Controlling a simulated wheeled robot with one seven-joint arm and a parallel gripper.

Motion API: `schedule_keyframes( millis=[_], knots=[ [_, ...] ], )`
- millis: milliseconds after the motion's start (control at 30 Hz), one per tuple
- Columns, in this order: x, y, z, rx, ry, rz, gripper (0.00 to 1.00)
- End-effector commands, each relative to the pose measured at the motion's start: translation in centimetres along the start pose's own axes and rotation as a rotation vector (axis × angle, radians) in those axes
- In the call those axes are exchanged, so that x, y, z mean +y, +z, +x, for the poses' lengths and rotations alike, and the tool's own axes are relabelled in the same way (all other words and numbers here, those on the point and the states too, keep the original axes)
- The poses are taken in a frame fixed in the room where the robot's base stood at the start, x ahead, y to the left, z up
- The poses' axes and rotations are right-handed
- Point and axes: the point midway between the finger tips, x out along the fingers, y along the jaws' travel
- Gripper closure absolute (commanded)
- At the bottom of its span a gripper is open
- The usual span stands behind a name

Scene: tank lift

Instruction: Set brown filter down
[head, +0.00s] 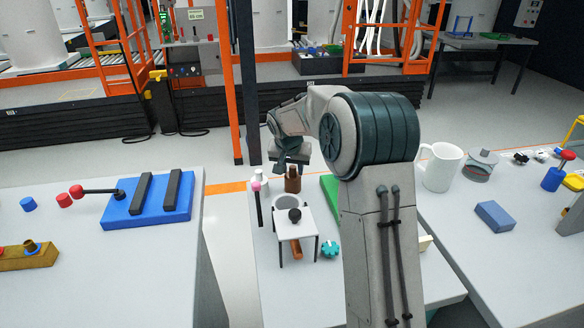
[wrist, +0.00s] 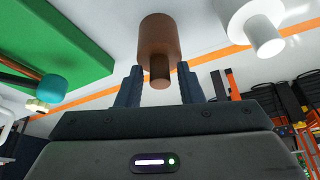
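The brown filter (head: 293,183) is a brown cylinder with a narrower stem, upright at the far part of the middle table. In the wrist view the brown filter (wrist: 159,38) has its stem pointing toward my gripper. My gripper (head: 291,166) is directly over it. In the wrist view the fingers of my gripper (wrist: 160,82) are on either side of the stem, with a visible gap on each side, so the gripper is open. The filter's base appears to be on the table top, though the contact is hard to see.
A white cylinder (head: 263,178) and a pink-topped black post (head: 257,190) stand left of the filter. A small white stand (head: 295,226) with a black knob is in front. A green board (head: 330,187) lies to the right, partly behind my arm.

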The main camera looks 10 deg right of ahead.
Motion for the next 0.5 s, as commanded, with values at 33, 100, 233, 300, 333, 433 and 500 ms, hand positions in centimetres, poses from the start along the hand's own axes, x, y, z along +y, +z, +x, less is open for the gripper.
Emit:
schedule_keyframes(
  millis=[33,100,233,300,333,433,500],
  knots=[
    [0.0,0.0,0.0,0.000,0.000,0.000,0.61],
    [0.0,0.0,0.0,0.000,0.000,0.000,0.61],
    [0.0,0.0,0.0,0.000,0.000,0.000,0.61],
    [0.0,-0.1,-0.1,0.000,0.000,0.000,0.61],
    [0.0,-0.1,-0.2,0.000,0.000,0.000,0.61],
    [0.0,-0.2,-1.0,0.002,-0.001,0.000,0.61],
    [0.0,-0.2,-2.2,0.003,-0.001,0.000,0.61]
  ],
)
